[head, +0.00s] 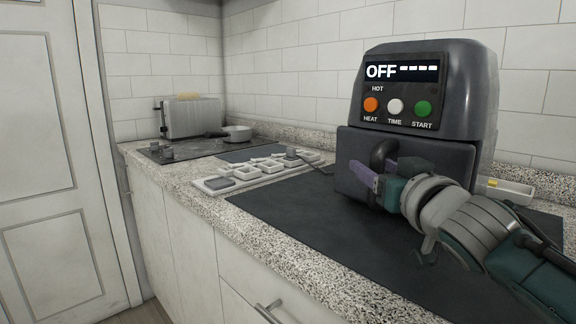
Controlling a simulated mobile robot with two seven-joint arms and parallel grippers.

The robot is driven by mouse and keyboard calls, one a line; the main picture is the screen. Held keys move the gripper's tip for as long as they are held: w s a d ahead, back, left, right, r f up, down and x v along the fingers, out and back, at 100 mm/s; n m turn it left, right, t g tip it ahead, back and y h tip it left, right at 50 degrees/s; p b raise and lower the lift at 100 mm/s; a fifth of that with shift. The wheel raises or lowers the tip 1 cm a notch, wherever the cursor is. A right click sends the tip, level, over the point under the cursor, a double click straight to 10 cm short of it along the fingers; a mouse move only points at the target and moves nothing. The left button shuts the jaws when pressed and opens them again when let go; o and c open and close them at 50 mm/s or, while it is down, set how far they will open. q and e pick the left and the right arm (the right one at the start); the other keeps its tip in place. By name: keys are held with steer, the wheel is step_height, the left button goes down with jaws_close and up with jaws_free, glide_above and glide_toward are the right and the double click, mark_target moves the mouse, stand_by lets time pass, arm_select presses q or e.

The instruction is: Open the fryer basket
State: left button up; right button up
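The dark grey fryer (472,88) stands on the counter at the right, its screen reading "OFF". The fryer basket (350,146) is the dark front below the control panel; no open interior shows. Its black handle (382,150) curves out from the front. My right gripper (383,178) reaches in from the right, with its purple fingers at the handle's lower part. One finger lies left of the handle and the other right of it. Whether they press on the handle cannot be told, as the lower handle is partly hidden. My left gripper is out of view.
A dark mat (300,222) lies before the fryer, mostly clear. A tray with several small white dishes (245,172) sits to its left. A toaster (192,118), a pan (237,133) and a hob (165,151) stand farther back. A small dish (510,190) is behind my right arm.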

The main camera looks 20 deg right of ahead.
jaws_close()
stand_by(1.3)
